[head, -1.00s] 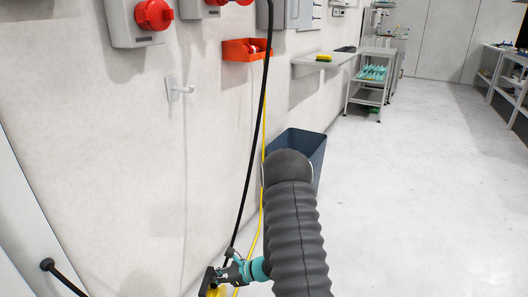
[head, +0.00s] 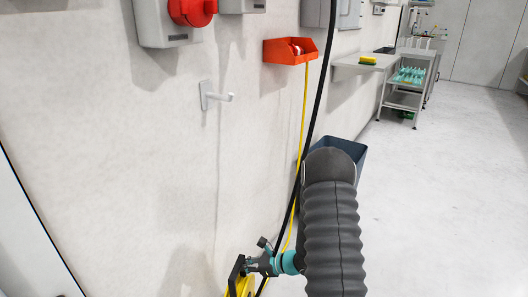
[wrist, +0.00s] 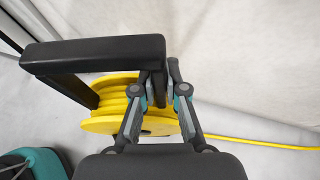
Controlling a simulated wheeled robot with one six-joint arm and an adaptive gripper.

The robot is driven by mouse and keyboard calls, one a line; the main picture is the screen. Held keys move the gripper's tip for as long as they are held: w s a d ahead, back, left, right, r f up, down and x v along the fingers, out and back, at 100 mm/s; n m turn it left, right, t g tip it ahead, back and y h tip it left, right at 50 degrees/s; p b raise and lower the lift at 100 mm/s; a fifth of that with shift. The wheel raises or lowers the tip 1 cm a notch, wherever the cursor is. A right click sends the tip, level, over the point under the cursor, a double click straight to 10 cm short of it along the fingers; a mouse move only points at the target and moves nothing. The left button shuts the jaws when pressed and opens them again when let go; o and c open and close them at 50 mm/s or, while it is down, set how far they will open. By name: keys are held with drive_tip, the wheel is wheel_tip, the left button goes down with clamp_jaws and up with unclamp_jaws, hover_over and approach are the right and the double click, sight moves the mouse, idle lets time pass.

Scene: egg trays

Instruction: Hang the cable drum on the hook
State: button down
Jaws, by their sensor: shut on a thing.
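The cable drum (wrist: 112,105) is a yellow reel with a black frame and handle. In the wrist view its black handle (wrist: 90,54) runs across the upper left, and my gripper (wrist: 158,92) is shut on the black frame at the handle's right end. In the head view the drum (head: 238,289) shows only partly at the bottom edge, with my gripper (head: 250,264) beside it. The hook (head: 216,96) is a small pale hook on the wall, well above the drum and to its left. A yellow cable (wrist: 260,143) trails right from the drum.
A dark blue bin (head: 352,148) stands behind my arm. A wall shelf (head: 365,63) and a trolley (head: 405,98) are farther back. The right floor is clear.

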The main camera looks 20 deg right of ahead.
drive_tip(key=w+d+r+b, duration=0.35)
drive_tip(key=w+r, duration=0.25)
drive_tip(key=r, duration=0.6)
drive_tip(key=w+d+r+b, duration=0.2)
drive_tip(key=w+d+r, duration=0.4)
drive_tip(key=r, duration=0.5)
drive_tip(key=s+r+m+t+h+b, duration=0.1)
drive_tip(key=s+r+b, duration=0.2)
drive_tip(key=r, duration=1.3)
drive_tip(key=s+r+m+t+h+b, duration=0.1)
drive_tip(key=s+r+m+b, duration=0.2)
drive_tip(key=r, duration=1.2)
drive_tip(key=shift+n, duration=0.7)
drive_tip(key=shift+w+d+r+x, duration=0.1)
drive_tip(key=shift+w+r+x, duration=0.2)
drive_tip(key=shift+x, duration=1.75)
drive_tip(key=shift+w+d+r+x, duration=0.1)
drive_tip(key=shift+w+r+x, duration=0.2)
drive_tip(key=shift+x, duration=1.7)
drive_tip(key=shift+w+d+r+x, duration=0.15)
drive_tip(key=shift+r+x, duration=0.25)
drive_tip(key=shift+x, duration=1.65)
drive_tip(key=shift+a, duration=0.1)
drive_tip(key=c, duration=1.1)
unclamp_jaws()
drive_tip(key=shift+f, duration=0.1)
drive_tip(key=shift+c, duration=0.2)
